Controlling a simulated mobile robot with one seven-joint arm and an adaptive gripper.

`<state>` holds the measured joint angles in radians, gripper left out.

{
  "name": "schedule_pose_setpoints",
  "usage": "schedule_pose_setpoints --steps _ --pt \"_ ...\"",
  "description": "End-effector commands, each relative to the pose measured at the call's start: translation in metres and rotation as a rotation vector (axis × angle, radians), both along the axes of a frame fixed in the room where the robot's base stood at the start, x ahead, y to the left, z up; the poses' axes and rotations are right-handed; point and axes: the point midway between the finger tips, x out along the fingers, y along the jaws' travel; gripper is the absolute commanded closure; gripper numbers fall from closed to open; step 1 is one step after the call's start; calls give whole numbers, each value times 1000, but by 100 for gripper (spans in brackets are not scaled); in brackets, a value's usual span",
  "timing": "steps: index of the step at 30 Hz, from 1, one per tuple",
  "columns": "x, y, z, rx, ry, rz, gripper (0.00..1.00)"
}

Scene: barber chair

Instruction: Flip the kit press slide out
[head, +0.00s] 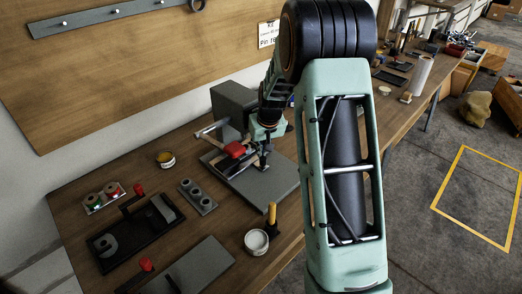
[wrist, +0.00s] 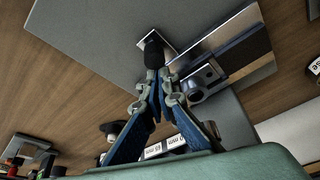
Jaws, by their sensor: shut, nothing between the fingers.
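The kit press stands on the bench, with a grey base plate (head: 268,188), a dark upright block (head: 232,103) behind it and a red part (head: 235,149) near its middle. My gripper (head: 264,164) is low over the plate, just right of the red part. In the wrist view my gripper (wrist: 163,76) is shut and empty. A black knob (wrist: 154,50) on a small metal piece lies right at its fingertips; I cannot tell whether they touch. A flat metal slide-like bar (wrist: 240,48) and a metal block with a round hole (wrist: 203,82) lie beside the fingers.
A black tray (head: 133,232), a grey block with round holes (head: 198,196), an amber-topped tin (head: 165,159) and a white round container (head: 257,241) stand left and in front of the press. My arm hides the bench to its right.

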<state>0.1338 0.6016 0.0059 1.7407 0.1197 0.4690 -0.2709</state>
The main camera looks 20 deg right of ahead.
Motion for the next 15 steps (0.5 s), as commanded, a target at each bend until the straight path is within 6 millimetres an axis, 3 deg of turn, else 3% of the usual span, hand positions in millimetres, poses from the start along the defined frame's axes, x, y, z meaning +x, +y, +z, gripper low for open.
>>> schedule_pose_setpoints --steps 15 --pt "-93 -53 -3 0 2 -4 100"
